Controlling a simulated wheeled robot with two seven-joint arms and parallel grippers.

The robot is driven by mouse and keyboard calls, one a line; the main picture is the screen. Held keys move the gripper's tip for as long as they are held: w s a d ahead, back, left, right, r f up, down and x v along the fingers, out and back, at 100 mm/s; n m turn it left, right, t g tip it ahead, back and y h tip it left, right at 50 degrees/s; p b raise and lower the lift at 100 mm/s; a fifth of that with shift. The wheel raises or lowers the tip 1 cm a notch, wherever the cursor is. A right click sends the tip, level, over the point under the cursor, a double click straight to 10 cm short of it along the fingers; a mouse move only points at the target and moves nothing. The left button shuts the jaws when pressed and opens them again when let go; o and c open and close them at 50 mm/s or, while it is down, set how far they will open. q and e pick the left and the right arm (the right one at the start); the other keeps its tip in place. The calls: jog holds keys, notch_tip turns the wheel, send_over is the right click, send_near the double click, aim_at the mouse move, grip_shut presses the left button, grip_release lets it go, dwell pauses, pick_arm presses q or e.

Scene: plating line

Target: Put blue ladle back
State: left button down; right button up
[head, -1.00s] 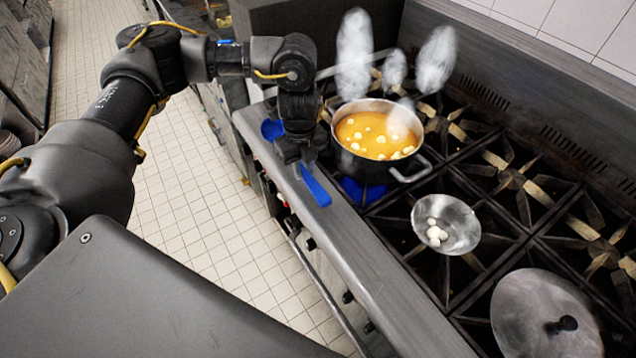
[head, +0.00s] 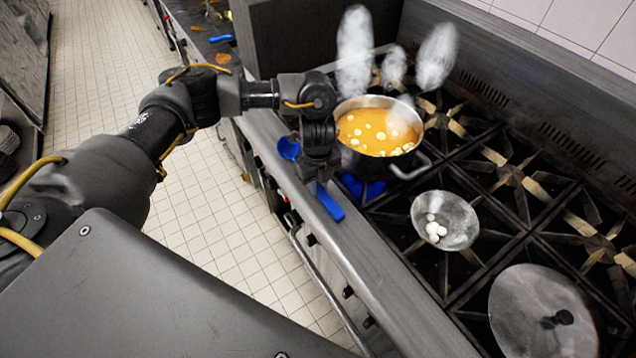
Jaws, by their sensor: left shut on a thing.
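The blue ladle (head: 330,202) is in my left gripper (head: 316,178) in the head view. Its blue bowl (head: 288,148) shows left of the gripper and its flat handle end shows below it. The middle of the ladle is hidden behind the gripper. My left gripper is shut on it, over the steel front ledge of the stove, just left of the pot (head: 375,175). I cannot tell whether the ladle touches the ledge. The pot holds orange soup with pale round pieces. My right gripper is not in view.
Steam rises over the pot, and blue flame (head: 362,189) shows under it. A metal bowl (head: 462,222) with several white balls and a round lid (head: 530,300) sit on the stove grates. A small blue item (head: 220,38) lies on the far counter. The front ledge (head: 400,285) nearer me is clear.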

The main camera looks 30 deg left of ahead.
pick_arm(q)
jog(key=shift+f, duration=0.1)
jog(key=c, duration=1.3)
grip_release()
jog(key=shift+o, duration=0.2)
jog(key=shift+r, duration=0.4)
notch_tip(320, 180, up, 12)
jog(key=shift+f+b, duration=0.25)
jog(key=shift+b, duration=0.05)
jog(key=shift+a, duration=0.1)
